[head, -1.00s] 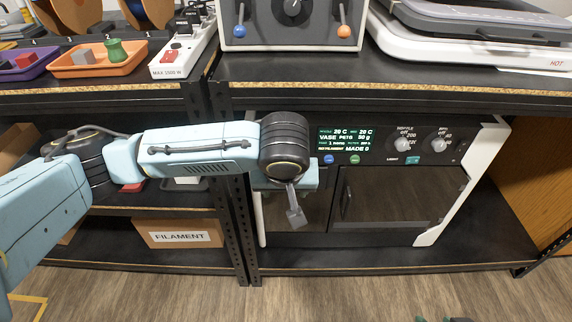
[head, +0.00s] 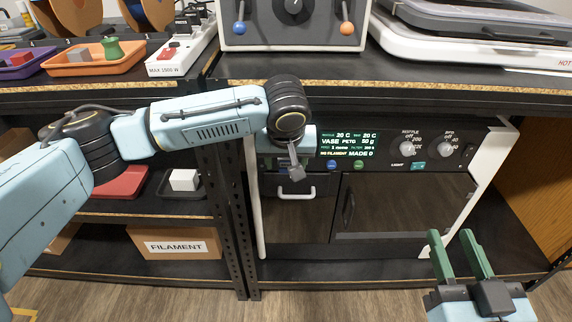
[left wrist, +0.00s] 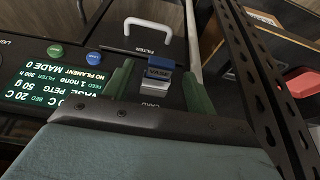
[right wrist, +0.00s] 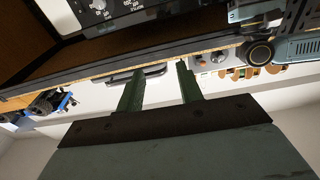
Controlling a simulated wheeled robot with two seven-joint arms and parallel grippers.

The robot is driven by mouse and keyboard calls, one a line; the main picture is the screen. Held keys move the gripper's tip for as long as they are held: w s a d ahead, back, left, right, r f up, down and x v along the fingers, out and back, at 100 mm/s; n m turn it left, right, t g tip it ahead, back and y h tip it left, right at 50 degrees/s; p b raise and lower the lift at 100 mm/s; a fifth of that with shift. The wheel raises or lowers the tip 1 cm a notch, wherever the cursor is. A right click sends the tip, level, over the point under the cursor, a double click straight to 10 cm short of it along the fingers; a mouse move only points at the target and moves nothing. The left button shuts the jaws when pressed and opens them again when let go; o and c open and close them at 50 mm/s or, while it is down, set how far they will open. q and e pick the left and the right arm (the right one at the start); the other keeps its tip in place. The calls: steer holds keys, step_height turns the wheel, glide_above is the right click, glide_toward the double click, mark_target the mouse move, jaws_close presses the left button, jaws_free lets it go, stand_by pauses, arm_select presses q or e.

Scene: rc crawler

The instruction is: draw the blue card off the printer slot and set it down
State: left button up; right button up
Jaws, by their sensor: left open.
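My left gripper (left wrist: 158,69) is open, with one green finger on each side of the card. I cannot tell whether either finger touches it. My right gripper (head: 450,235) is open and empty, low in front of the printer's right side.
Beside the slot are a filter drawer handle (head: 296,191), a blue button (left wrist: 94,58) and a green button (left wrist: 55,50). A dark shelf post (head: 232,220) stands just left of the printer. A FILAMENT box (head: 175,243) lies on the lower left shelf.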

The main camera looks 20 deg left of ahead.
mark_target(286, 172)
arm_select(q)
steer(key=shift+w+f, duration=0.1)
steer(key=shift+f, duration=0.15)
arm_select(e)
steer(key=shift+s+a+r+t+y, duration=0.1)
steer(key=shift+r+t+y, duration=0.1)
steer(key=shift+r+t, duration=0.25)
steer(key=shift+s+a+r+t+y, duration=0.1)
steer(key=shift+r+t+y, duration=0.15)
steer(key=shift+r, duration=0.4)
arm_select(q)
steer(key=shift+c, duration=0.2)
steer(key=c, duration=1)
